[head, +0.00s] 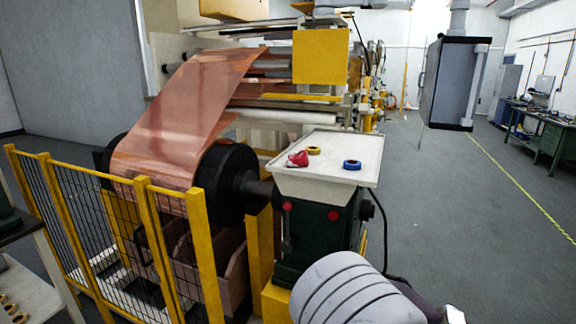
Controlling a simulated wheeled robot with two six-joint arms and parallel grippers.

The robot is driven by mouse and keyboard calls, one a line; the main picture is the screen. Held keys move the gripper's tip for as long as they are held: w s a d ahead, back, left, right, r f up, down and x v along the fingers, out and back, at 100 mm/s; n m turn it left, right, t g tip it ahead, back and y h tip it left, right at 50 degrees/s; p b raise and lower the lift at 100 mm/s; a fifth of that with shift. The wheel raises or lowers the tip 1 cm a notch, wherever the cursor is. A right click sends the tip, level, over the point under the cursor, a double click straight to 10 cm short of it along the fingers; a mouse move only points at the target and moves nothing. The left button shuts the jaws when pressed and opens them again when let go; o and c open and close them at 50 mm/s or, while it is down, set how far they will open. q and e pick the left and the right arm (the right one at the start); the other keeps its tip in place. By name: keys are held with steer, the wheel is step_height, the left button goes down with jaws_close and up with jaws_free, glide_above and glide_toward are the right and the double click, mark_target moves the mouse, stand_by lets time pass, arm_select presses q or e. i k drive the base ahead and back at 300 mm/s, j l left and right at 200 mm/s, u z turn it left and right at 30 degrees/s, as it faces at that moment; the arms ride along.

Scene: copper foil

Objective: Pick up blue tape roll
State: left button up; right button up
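The blue tape roll (352,165) lies flat near the right side of a white tray-like top (335,178) on a dark green machine. A yellow tape roll (313,150) and a red object (298,159) lie on the same top, to its left. The red object's exact kind is hard to tell. One of my arm links shows at the bottom, below and in front of the machine. Neither of my grippers is clearly visible.
A yellow mesh fence (150,225) stands at the left, before a machine carrying copper foil (185,115). A grey cabinet (452,85) and a green workbench (540,130) are farther back. Grey floor (470,230) at the right is clear.

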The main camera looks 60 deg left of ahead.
mark_target(352, 165)
steer(key=u, duration=1.75)
steer(key=i+j, duration=0.15)
steer(key=z, duration=0.05)
